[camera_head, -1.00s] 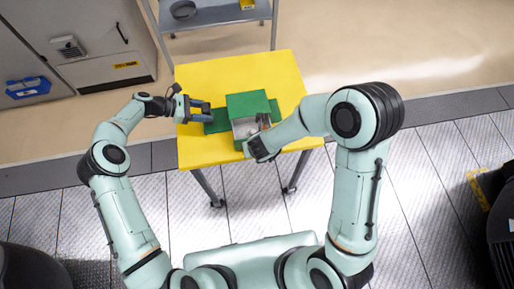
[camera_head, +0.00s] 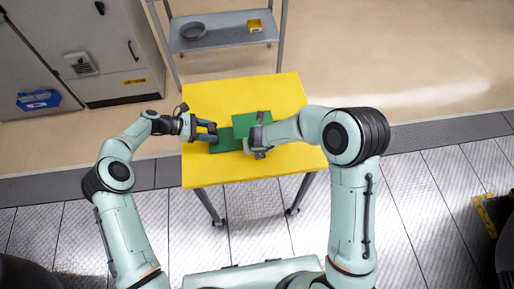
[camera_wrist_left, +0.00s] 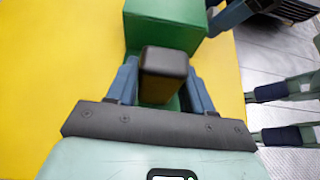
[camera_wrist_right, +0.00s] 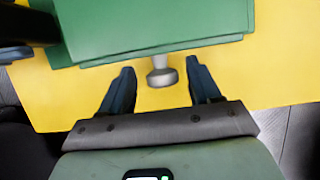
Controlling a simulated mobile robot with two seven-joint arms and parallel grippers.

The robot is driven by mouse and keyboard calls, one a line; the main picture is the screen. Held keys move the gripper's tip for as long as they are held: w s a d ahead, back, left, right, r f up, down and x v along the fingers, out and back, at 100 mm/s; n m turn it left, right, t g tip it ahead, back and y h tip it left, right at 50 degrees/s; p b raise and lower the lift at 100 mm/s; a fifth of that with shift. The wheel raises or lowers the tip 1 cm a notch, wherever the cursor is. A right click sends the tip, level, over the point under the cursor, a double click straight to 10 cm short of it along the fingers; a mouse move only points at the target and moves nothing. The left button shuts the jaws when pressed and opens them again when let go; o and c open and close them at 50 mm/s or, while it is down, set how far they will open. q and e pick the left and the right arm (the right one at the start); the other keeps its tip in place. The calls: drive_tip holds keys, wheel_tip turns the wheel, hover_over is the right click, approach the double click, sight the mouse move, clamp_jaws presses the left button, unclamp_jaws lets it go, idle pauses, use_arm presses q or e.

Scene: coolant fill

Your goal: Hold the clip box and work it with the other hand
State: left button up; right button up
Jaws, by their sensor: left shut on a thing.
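The green clip box (camera_head: 245,121) stands on the yellow table, with a flat green base plate (camera_head: 222,142) reaching left from it. My left gripper (camera_head: 209,131) is at the plate's left end. In the left wrist view its blue fingers are shut around a dark block (camera_wrist_left: 165,62) above the green plate, partly hiding it. My right gripper (camera_head: 261,147) is at the box's front edge. In the right wrist view it is open, its fingertips on either side of a grey knob (camera_wrist_right: 161,72) under the green lid (camera_wrist_right: 150,24); gaps show on both sides.
The yellow table (camera_head: 215,92) is clear behind the box and along its front. A grey shelf cart (camera_head: 222,32) stands behind, bearing a round dish (camera_head: 193,30) and a small yellow bin (camera_head: 255,25). Grey cabinets stand at the back left.

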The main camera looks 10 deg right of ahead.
drive_tip(key=shift+s, duration=0.1)
drive_tip(key=v, duration=1.2)
use_arm(q)
drive_tip(key=o, duration=1)
